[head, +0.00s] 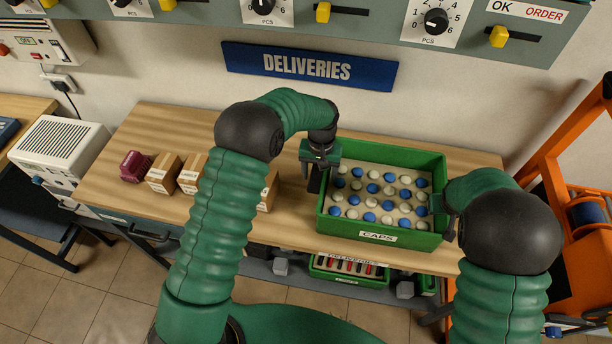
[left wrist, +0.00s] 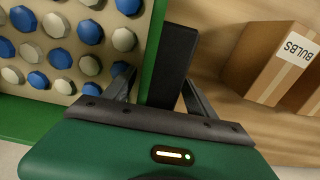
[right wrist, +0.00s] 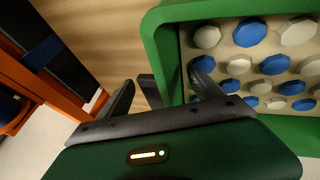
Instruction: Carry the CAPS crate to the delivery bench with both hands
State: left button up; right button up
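The green CAPS crate (head: 378,236), filled with blue and white caps, appears to rest level on the wooden delivery bench (head: 240,228), under the DELIVERIES sign (head: 310,66). My left gripper (head: 316,176) is at the crate's left side. In the left wrist view its fingers (left wrist: 158,88) stand apart on either side of the crate wall (left wrist: 152,50) and a black handle piece (left wrist: 172,62). My right gripper (head: 440,205) is at the right side, partly hidden by its arm. In the right wrist view its fingers (right wrist: 163,85) are spread astride the crate wall (right wrist: 165,45), with visible gaps.
Cardboard boxes (head: 163,175) and a maroon bin (head: 134,167) stand on the bench's left part. A green tray (head: 345,272) sits on the shelf below. An orange frame (head: 570,150) stands close at the right. A control panel (head: 380,22) hangs above.

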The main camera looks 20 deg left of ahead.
pick_arm(q)
jog(key=shift+a, duration=0.1)
pick_arm(e)
jog(key=shift+a, duration=0.1)
pick_arm(q)
jog(key=shift+r, duration=0.25)
notch_tip(320, 180, up, 11)
jog(key=shift+r, duration=0.15)
pick_arm(e)
jog(key=shift+r, duration=0.1)
jog(key=shift+s+r, duration=0.1)
jog(key=shift+r, duration=0.1)
pick_arm(q)
jog(key=shift+s+r, duration=0.1)
pick_arm(e)
jog(key=v, duration=1.1)
jog(key=shift+r, duration=0.15)
